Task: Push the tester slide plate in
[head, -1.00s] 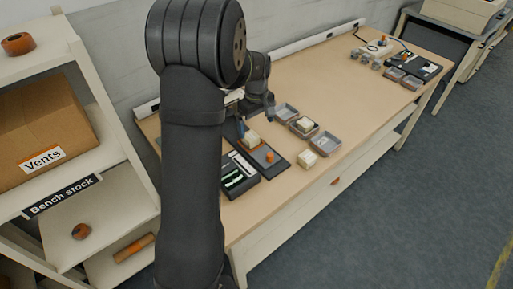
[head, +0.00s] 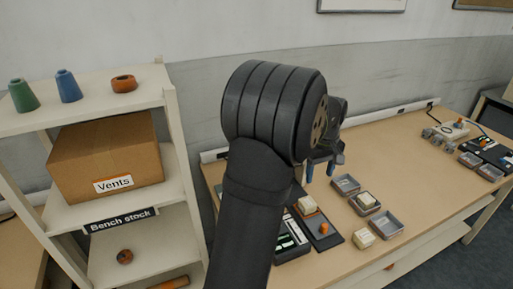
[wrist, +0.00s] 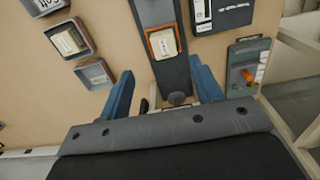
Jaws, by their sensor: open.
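The tester (head: 292,240), a dark box with a pale and green front panel, stands on the bench; part of it shows in the wrist view (wrist: 222,12). My gripper (head: 324,171) is open and empty. Its blue fingers (wrist: 164,85) appear either side of the plate; their height above it is unclear.
A grey unit with an orange lever (wrist: 248,68) is right of the fingers in the wrist view. A shelf (head: 140,205) with a Vents carton (head: 106,160) stands left.

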